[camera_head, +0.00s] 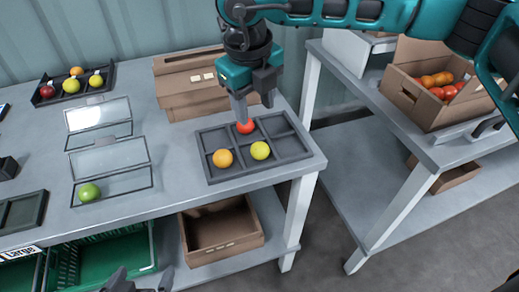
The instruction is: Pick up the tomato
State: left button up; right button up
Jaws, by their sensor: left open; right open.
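The red tomato (245,129) sits in a back compartment of the dark divided tray (223,177) on the grey table. My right gripper (254,112) points down from above, its fingers apart. One fingertip overlaps the top of the tomato and hides part of it; I cannot tell whether they touch. Nothing is held between the fingers. My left gripper (142,284) shows only as dark fingers at the bottom edge, apart and empty, well away from the tray.
An orange fruit (222,158) and a yellow fruit (260,150) occupy front compartments. A closed cardboard box (190,85) stands behind the tray. A green fruit (89,192) lies left. An open carton (408,95) with several fruits is on the right shelf.

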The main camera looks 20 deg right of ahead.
send_over(259, 145)
jog(key=f, duration=0.6)
jog(key=shift+s+a+f, duration=0.15)
jog(key=shift+a+f, duration=0.15)
jog(key=shift+f, duration=0.05)
jog(key=f, duration=0.5)
jog(key=shift+d+f, duration=0.3)
jog(key=c, duration=0.4)
jog(key=shift+r, duration=0.15)
